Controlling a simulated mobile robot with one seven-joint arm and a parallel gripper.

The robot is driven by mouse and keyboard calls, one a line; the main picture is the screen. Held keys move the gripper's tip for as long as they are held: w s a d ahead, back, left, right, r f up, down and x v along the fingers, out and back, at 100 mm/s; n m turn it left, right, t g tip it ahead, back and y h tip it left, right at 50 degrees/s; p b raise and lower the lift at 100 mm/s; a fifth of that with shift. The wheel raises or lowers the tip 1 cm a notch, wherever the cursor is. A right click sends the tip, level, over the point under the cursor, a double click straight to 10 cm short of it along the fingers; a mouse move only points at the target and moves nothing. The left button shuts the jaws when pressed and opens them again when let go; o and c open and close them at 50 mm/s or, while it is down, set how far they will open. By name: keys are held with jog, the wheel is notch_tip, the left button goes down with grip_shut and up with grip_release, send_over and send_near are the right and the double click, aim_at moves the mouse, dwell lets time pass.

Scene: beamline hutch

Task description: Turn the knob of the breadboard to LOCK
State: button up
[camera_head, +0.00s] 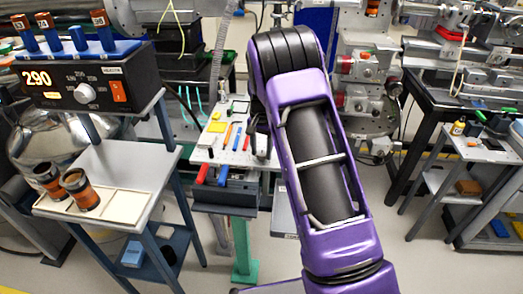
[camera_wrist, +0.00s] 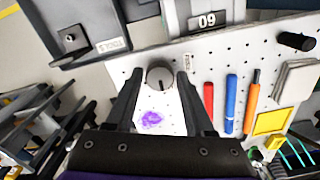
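The breadboard (camera_head: 213,142) is a white plate with rows of holes, left of my arm in the head view; it also fills the middle of the wrist view (camera_wrist: 215,65). Its round grey knob (camera_wrist: 160,76) has a dark pointer line and sits near the plate's edge. My gripper (camera_wrist: 160,73) is open, with one finger on each side of the knob in the wrist view. I cannot tell whether the fingers touch it or hover above it. A small label beside the knob is unreadable. In the head view my arm hides the knob and most of the gripper.
Red (camera_wrist: 208,98), blue (camera_wrist: 231,102) and orange (camera_wrist: 252,100) tools lie on the board right of the gripper, near a yellow pad (camera_wrist: 271,121). A dark post (camera_wrist: 296,41) stands farther right. A heater controller (camera_head: 85,85) stands left in the head view.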

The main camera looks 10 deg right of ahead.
aim_at(262, 153)
jog(key=shift+o, duration=1.1)
jog(key=shift+r, duration=0.1)
notch_tip(262, 153, up, 17)
jog(key=p, duration=0.1)
jog(key=shift+r, duration=0.15)
